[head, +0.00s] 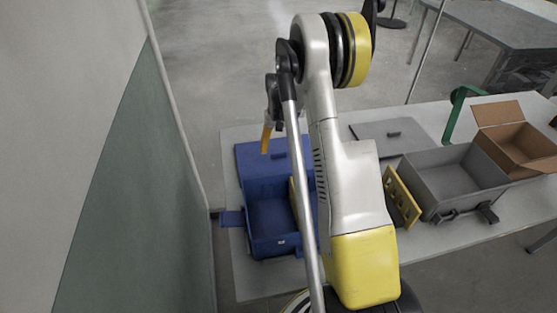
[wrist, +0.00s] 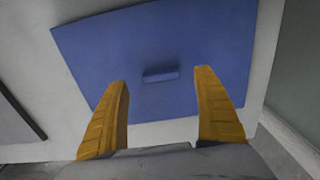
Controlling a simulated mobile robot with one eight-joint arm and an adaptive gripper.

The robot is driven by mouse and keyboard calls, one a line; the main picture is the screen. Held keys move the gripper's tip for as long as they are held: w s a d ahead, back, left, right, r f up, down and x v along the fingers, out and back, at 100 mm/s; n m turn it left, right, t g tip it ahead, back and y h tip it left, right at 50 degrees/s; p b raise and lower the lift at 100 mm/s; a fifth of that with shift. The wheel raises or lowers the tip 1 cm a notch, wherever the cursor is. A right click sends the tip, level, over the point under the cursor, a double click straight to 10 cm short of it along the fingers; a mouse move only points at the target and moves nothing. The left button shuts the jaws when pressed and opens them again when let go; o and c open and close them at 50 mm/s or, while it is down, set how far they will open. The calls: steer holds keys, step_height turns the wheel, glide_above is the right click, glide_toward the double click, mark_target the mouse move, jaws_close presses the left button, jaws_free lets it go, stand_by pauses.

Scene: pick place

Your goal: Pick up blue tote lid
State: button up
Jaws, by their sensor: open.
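The blue tote lid (head: 250,156) lies flat at the far left of the table, behind the blue tote (head: 272,226). In the wrist view the lid (wrist: 100,58) fills the upper middle, with a small raised blue handle (wrist: 161,76) near its centre. My gripper (wrist: 166,80) is open, its two yellow fingers apart on either side of the handle in the picture. Nothing is between the fingertips except the view of the handle; I cannot tell the exact height above it. In the head view one yellow finger (head: 266,138) shows over the lid, and my arm hides part of lid and tote.
On the table (head: 420,245), a grey lid (head: 390,136) lies behind my arm. A grey tote (head: 455,182), a yellow panel (head: 402,198) and an open cardboard box (head: 515,138) stand to the right. A wall (head: 150,190) runs close by the table's left side.

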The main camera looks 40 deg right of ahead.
mark_target(279, 153)
step_height(279, 153, down, 4)
steer(key=shift+w+r+b, duration=0.1)
steer(key=shift+w+b, duration=0.05)
steer(key=shift+b, duration=0.5)
steer(key=shift+r, duration=0.1)
steer(key=c, duration=1.4)
